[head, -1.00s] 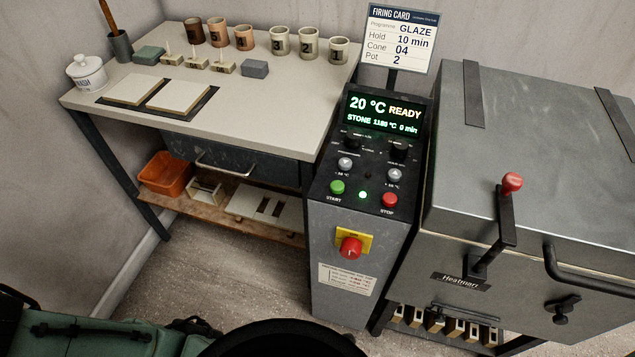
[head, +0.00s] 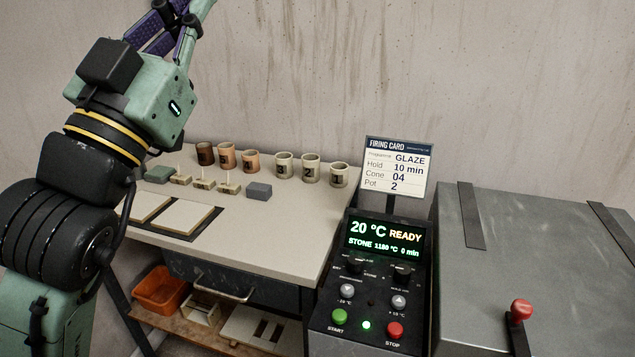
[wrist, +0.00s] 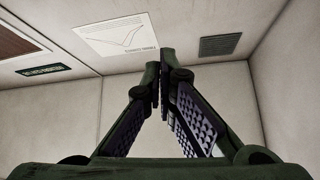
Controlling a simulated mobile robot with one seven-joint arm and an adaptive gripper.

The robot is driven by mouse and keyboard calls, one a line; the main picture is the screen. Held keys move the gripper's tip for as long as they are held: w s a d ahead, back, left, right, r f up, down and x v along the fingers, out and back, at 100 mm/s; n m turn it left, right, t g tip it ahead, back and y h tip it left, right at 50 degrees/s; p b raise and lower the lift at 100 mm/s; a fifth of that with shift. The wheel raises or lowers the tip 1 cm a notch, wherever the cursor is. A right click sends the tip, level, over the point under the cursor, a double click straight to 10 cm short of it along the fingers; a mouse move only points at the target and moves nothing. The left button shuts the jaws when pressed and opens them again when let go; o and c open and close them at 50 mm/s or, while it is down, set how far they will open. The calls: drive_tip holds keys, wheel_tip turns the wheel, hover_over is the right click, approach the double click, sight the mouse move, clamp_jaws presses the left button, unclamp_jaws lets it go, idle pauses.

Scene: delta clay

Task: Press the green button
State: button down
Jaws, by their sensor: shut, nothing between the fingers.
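The green button (head: 339,316), marked START, sits at the lower left of the kiln control panel (head: 368,290) in the head view. It is round and uncovered. To its right are a small lit green lamp (head: 366,324) and a red STOP button (head: 395,330). The display (head: 374,238) reads 20 °C READY, STONE 1180 °C 0 min. My gripper shows at the top left of the head view, raised high above the table and far from the panel. In the wrist view my gripper (wrist: 165,75) is shut and empty, with the wall and ceiling behind it.
A firing card (head: 397,167) stands behind the panel, reading GLAZE, Hold 10 min, Cone 04, Pot 2. The kiln (head: 545,255) with a red-knobbed handle is to the right. The table (head: 275,215) holds several cups and small blocks. The space above the panel's buttons is clear.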

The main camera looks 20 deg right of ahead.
drive_tip(key=w+d+f+g, duration=0.3)
drive_tip(key=d+f+g, duration=0.3)
drive_tip(key=d+f, duration=0.25)
drive_tip(key=n+g+y, duration=0.4)
drive_tip(key=g+y, duration=0.4)
drive_tip(key=g, duration=0.4)
hover_over(337, 311)
wheel_tip(337, 311, down, 27)
drive_tip(key=shift+a, duration=0.1)
wheel_tip(337, 311, down, 7)
drive_tip(key=b, duration=0.7)
drive_tip(key=shift+f+b, duration=0.4)
drive_tip(key=shift+f, duration=0.45)
